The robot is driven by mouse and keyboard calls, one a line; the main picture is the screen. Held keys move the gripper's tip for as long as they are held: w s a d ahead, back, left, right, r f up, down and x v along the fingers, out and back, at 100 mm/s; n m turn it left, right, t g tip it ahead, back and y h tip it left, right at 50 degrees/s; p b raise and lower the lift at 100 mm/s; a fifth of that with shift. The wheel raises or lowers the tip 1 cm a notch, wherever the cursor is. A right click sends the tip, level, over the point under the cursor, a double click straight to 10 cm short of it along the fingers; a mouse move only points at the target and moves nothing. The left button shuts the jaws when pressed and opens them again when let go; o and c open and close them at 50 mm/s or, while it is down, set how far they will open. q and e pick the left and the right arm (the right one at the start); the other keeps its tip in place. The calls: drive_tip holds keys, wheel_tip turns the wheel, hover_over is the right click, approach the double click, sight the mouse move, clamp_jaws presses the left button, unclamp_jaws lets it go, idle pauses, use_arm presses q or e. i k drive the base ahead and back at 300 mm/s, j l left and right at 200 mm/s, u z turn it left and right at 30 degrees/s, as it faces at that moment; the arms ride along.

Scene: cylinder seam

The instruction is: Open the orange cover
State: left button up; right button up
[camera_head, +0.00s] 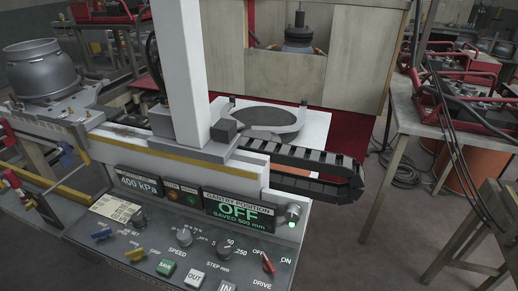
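A control panel (215,262) fills the lower middle of the head view. On its left part is a small yellow-orange piece (134,254), which may be the orange cover. It is too small to tell whether it is open or closed, or what lies under it. A small blue piece (101,234) sits to its upper left and a green SAVE button (165,267) to its lower right. Neither of my grippers shows in this view.
A red-handled DRIVE switch (268,264), grey knobs (184,237) and white OUT button (195,277) sit on the panel. A display (240,211) reads OFF. A white column (180,70) and black cable chain (305,165) stand behind.

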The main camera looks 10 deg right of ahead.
sight(273, 166)
drive_tip(key=i+l+u, duration=0.2)
drive_tip(key=l+u, duration=0.2)
drive_tip(key=l, duration=0.2)
drive_tip(key=i+l+u, duration=0.15)
drive_tip(key=l+u, duration=0.3)
drive_tip(key=l, duration=0.2)
drive_tip(key=l+u, duration=0.4)
drive_tip(key=l, duration=0.25)
drive_tip(key=l+u, duration=0.4)
drive_tip(key=l, duration=0.3)
drive_tip(key=k, duration=0.05)
